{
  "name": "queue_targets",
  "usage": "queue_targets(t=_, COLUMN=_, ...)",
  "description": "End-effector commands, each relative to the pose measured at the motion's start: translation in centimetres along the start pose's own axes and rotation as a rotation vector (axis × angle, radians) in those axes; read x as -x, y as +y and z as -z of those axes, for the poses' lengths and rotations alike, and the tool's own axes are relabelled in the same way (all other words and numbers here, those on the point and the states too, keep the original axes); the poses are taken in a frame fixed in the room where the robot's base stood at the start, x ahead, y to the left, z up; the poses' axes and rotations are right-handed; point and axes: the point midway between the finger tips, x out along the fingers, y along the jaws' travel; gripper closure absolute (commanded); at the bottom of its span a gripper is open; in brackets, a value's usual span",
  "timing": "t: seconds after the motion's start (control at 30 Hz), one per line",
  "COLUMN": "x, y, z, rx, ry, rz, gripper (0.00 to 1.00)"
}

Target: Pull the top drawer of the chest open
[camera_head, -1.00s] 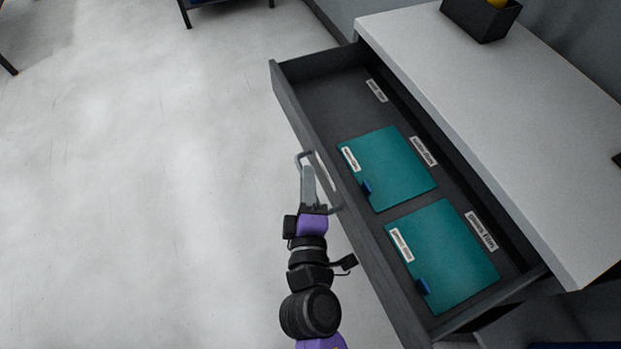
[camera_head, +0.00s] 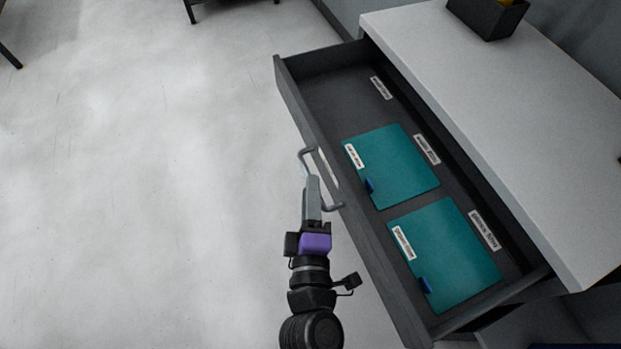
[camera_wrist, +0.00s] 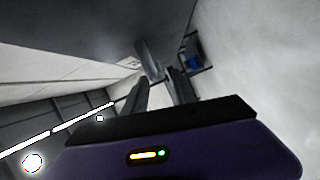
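The chest's top drawer (camera_head: 292,100) is dark grey and stands pulled well out from under the white chest top. Its front carries a grey bar handle (camera_head: 304,153). My gripper (camera_head: 313,180) is at the handle, in front of the drawer front. In the wrist view my gripper (camera_wrist: 160,85) has its two fingers apart with a gap between them, and the handle bar (camera_wrist: 148,58) shows just beyond the tips. Whether a finger still touches the bar cannot be told.
Two teal folders (camera_head: 391,166) (camera_head: 444,255) with white labels lie in the drawer. A black bin (camera_head: 487,17) stands on the white chest top (camera_head: 480,110). The floor (camera_head: 150,190) left of the drawer is clear. Dark furniture legs show at the upper left.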

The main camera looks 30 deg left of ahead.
Motion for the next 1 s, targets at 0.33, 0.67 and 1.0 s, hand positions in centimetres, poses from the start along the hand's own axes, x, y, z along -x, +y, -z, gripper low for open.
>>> queue_targets(t=0.33, x=3.8, y=-0.1, z=0.0, rx=0.0, ry=0.0, rz=0.001, gripper=0.67)
queue_targets(t=0.67, x=4.0, y=0.0, z=0.0, rx=0.0, ry=0.0, rz=0.0, gripper=0.67)
queue_targets(t=1.0, x=4.0, y=0.0, z=0.0, rx=0.0, ry=0.0, rz=0.0, gripper=0.67)
